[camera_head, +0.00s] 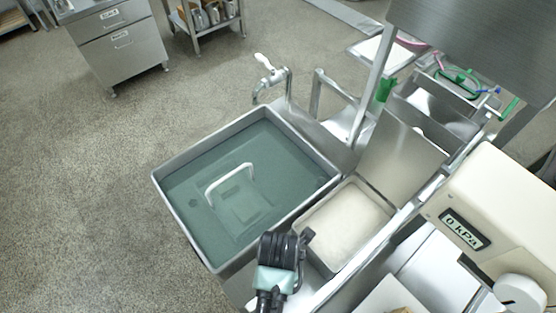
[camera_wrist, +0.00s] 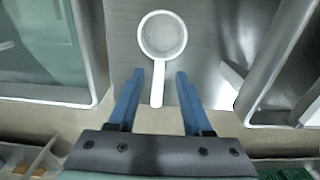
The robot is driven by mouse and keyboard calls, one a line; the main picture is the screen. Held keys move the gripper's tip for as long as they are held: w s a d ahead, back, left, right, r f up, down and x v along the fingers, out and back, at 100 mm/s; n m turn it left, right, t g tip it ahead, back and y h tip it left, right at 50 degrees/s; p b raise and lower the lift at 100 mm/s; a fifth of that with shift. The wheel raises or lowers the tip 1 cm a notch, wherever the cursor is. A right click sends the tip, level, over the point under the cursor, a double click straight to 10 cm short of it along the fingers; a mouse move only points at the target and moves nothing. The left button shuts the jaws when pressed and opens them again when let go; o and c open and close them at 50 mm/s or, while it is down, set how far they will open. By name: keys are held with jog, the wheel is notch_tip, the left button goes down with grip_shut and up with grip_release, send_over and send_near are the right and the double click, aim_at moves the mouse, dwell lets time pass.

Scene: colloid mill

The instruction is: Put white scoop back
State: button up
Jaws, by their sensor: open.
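The white scoop (camera_wrist: 163,38) lies on a bare steel surface in the wrist view, its round bowl at the top and its straight handle pointing down toward me. My gripper (camera_wrist: 160,74) is open, with one blue finger on each side of the handle. The handle's end lies between the fingers, with a gap on both sides, and nothing is held. Whether the fingers are level with the handle or above it I cannot tell. In the head view my dark wrist is at the bottom centre, and I cannot make out the scoop there.
A large steel basin (camera_head: 169,196) with teal liquid and a white handle-shaped bar lies left of my arm. A steel tray (camera_head: 345,262) of pale material is at the right. A cream machine (camera_head: 495,205) reading 0 kPa stands farther right. A tap (camera_head: 270,75) rises behind the basin.

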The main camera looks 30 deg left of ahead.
notch_tip(320, 180, up, 7)
jog(key=w+a+r+m+t+y, duration=0.2)
jog(key=w+r+m+t, duration=0.55)
jog(key=w+r, duration=0.7)
jog(key=w+d+r+m+t, duration=0.2)
jog(key=w+r+m+t, duration=0.25)
jog(key=r, duration=0.55)
jog(key=w+d+r+m+t, duration=0.1)
jog(key=w+r+m+t, duration=0.4)
jog(key=r, duration=0.6)
jog(key=s+d+r+m+t, duration=0.2)
jog(key=s+r+m+t, duration=0.1)
jog(key=r, duration=0.7)
jog(key=s+d+r+m+t+h, duration=0.1)
jog(key=s+d+r+m+t, duration=0.2)
jog(key=r+m, duration=0.4)
jog(key=s+d+r+m+t+h, duration=0.1)
jog(key=s+d+r+m+t, duration=0.2)
jog(key=s+r, duration=0.4)
notch_tip(320, 180, up, 8)
jog(key=shift+d+f+m+t, duration=0.15)
jog(key=shift+d+m+t, duration=0.1)
jog(key=shift+m+t, duration=0.6)
jog(key=shift+a, duration=0.1)
